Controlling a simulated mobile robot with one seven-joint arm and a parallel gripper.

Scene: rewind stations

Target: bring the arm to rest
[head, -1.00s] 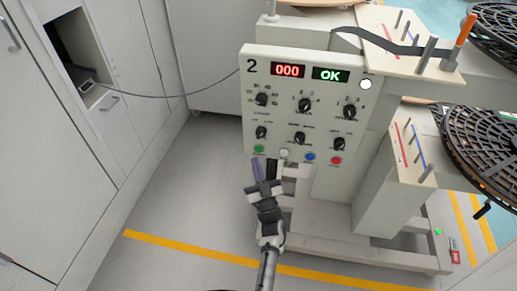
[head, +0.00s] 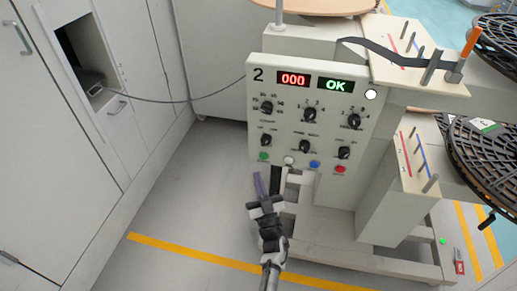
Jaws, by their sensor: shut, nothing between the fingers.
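My gripper (head: 269,184) is in the lower middle of the head view, at the end of my arm, which reaches up from the bottom edge. Its fingers are shut and hold nothing. It is just below the lower edge of the control panel (head: 284,91), under the green and white buttons, and appears apart from them. The panel is marked 2, with a red display (head: 293,79) reading 000 and a green display (head: 334,85) reading OK.
The rewind station's base (head: 360,256) stands on the floor to the right of my arm. Black reels (head: 485,155) are at the right edge. White cabinets (head: 60,150) line the left. Grey floor (head: 190,215) with a yellow line lies clear between cabinets and station.

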